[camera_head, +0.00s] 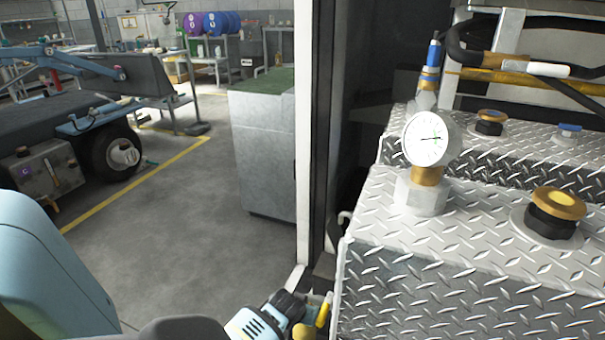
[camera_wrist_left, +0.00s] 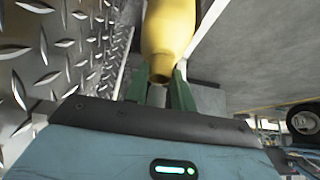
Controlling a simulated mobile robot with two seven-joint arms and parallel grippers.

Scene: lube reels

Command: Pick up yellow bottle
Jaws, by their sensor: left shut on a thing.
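The yellow bottle (camera_wrist_left: 168,32) fills the top middle of the left wrist view, its narrow end towards my gripper and its far part cut off by the frame. My left gripper (camera_wrist_left: 159,84) is shut on the bottle, with a green finger on each side of its narrow end. In the head view, the left gripper (camera_head: 290,312) is at the bottom edge, beside the metal tank's front left side. A small yellow part shows there, but most of the bottle is hidden or out of frame. My right gripper is in neither view.
A diamond-plate tank (camera_head: 420,285) with a pressure gauge (camera_head: 428,138) and a black-and-gold cap (camera_head: 553,212) stands close on the right. A white post (camera_head: 304,130) rises beside it. A grey cabinet (camera_head: 262,155) stands behind. Open floor (camera_head: 180,240) lies to the left.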

